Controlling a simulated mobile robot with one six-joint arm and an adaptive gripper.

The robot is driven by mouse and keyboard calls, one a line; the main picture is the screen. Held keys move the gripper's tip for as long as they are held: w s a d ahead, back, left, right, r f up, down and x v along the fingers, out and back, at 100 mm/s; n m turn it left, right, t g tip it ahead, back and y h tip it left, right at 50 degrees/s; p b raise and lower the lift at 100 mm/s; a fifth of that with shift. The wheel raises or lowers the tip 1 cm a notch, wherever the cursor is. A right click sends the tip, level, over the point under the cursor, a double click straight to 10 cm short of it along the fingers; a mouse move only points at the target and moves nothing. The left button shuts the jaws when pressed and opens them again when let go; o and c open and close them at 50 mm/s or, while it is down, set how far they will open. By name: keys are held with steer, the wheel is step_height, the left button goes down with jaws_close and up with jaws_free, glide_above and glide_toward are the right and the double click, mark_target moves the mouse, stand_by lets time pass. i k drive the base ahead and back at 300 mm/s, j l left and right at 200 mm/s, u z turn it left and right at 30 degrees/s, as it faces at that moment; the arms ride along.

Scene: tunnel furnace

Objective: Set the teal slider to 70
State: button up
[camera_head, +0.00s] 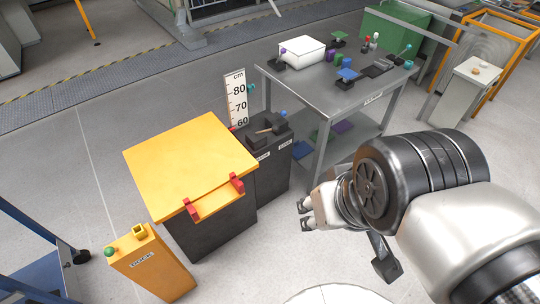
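A white upright scale (237,99) marked in cm shows the numbers 80, 70 and 60 behind the yellow-lidded box. A small teal knob (251,87) sits at its right edge, about level with the 80 mark; this looks like the teal slider. The lower part of the scale is hidden behind the boxes. My gripper (304,214) is at the centre right, pointing left, well in front of and below the scale in the picture. Its two fingers are apart with nothing between them.
A yellow-lidded dark box (192,163) with red clips and a black box (272,158) stand between gripper and scale. A grey table (318,84) with several small objects is at the back right. A yellow DOCK post (152,264) is front left.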

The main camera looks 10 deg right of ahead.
mark_target(249, 88)
steer(key=i+l+u, duration=0.2)
steer(key=u, duration=0.2)
steer(key=i+l+u, duration=0.1)
steer(key=l+u, duration=0.3)
steer(key=i+l+u, duration=0.1)
steer(key=l+u, duration=0.7)
steer(key=i+l+u, duration=0.1)
steer(key=l, duration=0.85)
steer(key=i+l+u, duration=0.1)
steer(key=l, duration=0.9)
steer(key=i+l, duration=0.1)
steer(key=l, duration=0.9)
steer(key=u, duration=0.3)
steer(key=k+j+z, duration=0.25)
steer(key=i+j, duration=0.1)
steer(key=j, duration=0.05)
